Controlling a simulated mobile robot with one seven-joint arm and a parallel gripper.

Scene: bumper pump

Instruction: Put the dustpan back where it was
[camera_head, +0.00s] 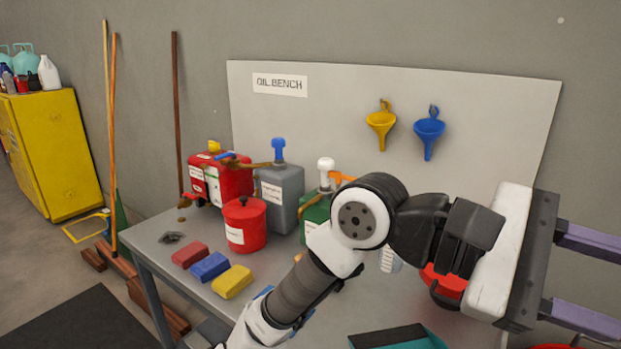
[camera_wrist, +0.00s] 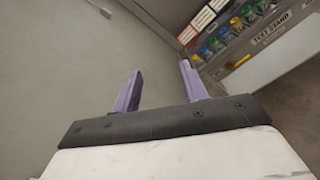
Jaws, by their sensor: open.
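My gripper (camera_wrist: 160,70) is open, with two purple fingers apart and nothing between them in the wrist view. In the head view its fingers (camera_head: 590,280) reach past the right edge, so the tips are cut off. I cannot identify the dustpan for certain. A flat teal and black object (camera_head: 398,338) lies at the bench's front edge, partly cut off. A yellow-edged flat object (camera_head: 86,228) lies on the floor by the poles, beside a green object (camera_head: 120,214). My gripper touches none of these.
The grey bench (camera_head: 150,243) holds red, grey and green containers, a red can (camera_head: 245,225) and coloured blocks. My arm crosses over it. Two funnels hang on the board (camera_head: 330,100). Poles lean left, near a yellow cabinet (camera_head: 58,150). The wrist view shows a bottle rack (camera_wrist: 222,40).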

